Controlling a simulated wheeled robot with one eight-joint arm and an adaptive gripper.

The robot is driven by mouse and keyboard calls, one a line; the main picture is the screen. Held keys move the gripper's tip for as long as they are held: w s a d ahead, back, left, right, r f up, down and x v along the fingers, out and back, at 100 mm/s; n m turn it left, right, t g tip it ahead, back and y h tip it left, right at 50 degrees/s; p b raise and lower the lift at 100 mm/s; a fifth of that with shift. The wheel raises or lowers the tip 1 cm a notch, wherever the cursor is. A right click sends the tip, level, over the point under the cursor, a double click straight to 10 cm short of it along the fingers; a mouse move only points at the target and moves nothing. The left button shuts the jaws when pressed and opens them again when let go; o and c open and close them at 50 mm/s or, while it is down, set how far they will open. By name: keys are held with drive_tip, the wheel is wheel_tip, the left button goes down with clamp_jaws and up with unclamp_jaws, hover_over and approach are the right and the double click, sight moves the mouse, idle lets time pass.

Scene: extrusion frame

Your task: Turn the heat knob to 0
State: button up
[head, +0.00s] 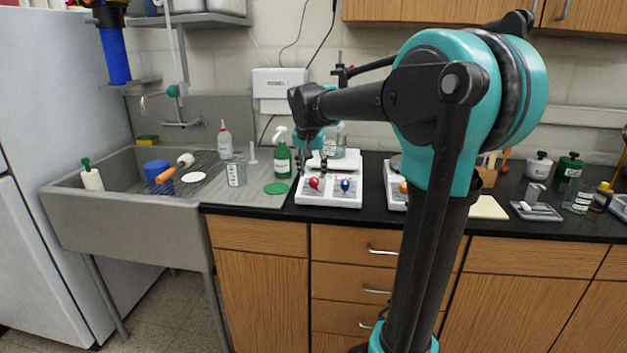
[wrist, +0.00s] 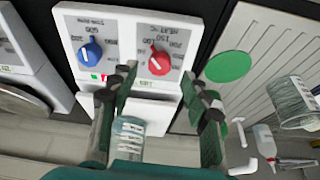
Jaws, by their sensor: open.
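The white hotplate stirrer (head: 330,203) stands on the black counter. Its front panel carries a red knob (head: 314,183) at left and a blue knob (head: 345,185) at right. In the wrist view the panel is upside down; the red heat knob (wrist: 159,62) has a number scale around it, and the blue knob (wrist: 90,52) is to its left. My gripper (wrist: 164,82) is open and empty, its fingers spread to either side below the red knob in that view. No finger visibly touches the knob. In the head view my gripper (head: 309,155) is above and behind the panel, partly hidden.
A glass vessel (wrist: 130,138) stands on the hotplate's top, between my fingers in the wrist view. A green spray bottle (head: 282,158) and green disc (head: 276,188) are left of the hotplate. A second white device (head: 396,178) is at right. The sink (head: 130,210) is further left.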

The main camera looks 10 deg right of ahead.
sight(314, 179)
drive_tip(key=shift+x, duration=2.35)
clamp_jaws()
